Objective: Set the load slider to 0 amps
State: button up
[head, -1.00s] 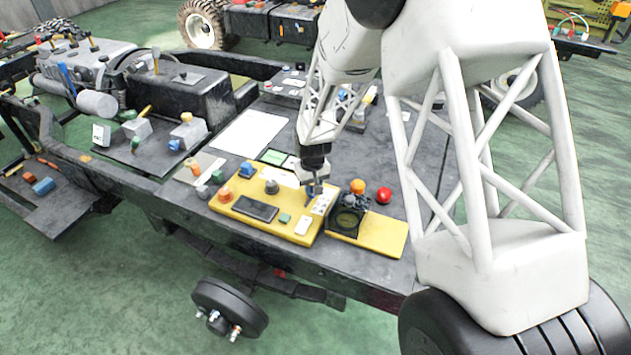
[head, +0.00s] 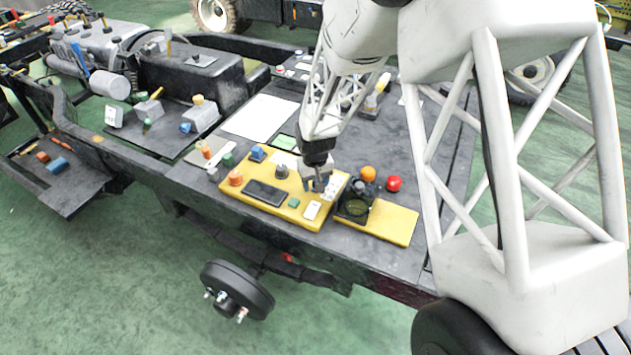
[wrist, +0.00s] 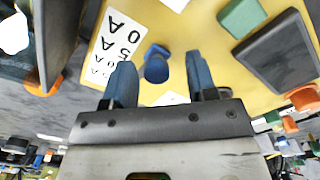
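The blue slider knob (wrist: 157,64) stands on the yellow panel (wrist: 195,30) in the wrist view. Beside it is a white scale label (wrist: 116,42) that appears upside down, with the 0 A mark at the top and 5 A and further marks below. In the head view my gripper (head: 318,187) is low over the right part of the yellow panel (head: 285,212), hiding the knob.
A black flat block (head: 266,193) and a green block (head: 294,202) sit left on the panel.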

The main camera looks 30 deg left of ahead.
jog(key=shift+w+r, duration=0.1)
jog(key=shift+r, duration=0.05)
jog(key=shift+r, duration=3.75)
jog(key=shift+d+r, duration=0.35)
jog(key=shift+d, duration=0.1)
jog(key=s+d+r+m, duration=0.1)
jog(key=d+r, duration=0.5)
jog(key=d, duration=0.3)
jog(key=s+d+r+m+t, duration=0.1)
jog(key=s+d+r+m, duration=0.1)
jog(key=d+r, duration=0.65)
jog(key=s+d+r+m, duration=0.1)
jog(key=d+r, duration=0.4)
jog(key=d, duration=0.6)
jog(key=s+d+r+m, duration=0.2)
jog(key=s+d+r, duration=0.1)
jog(key=s+d, duration=0.7)
jog(key=s+d+r+m+t, duration=0.1)
jog(key=s+d+r+m, duration=0.1)
jog(key=s+d, duration=0.9)
jog(key=shift+s+r+m+t, duration=0.3)
jog(key=shift+s+r+m, duration=0.1)
jog(key=shift+s+m, duration=0.3)
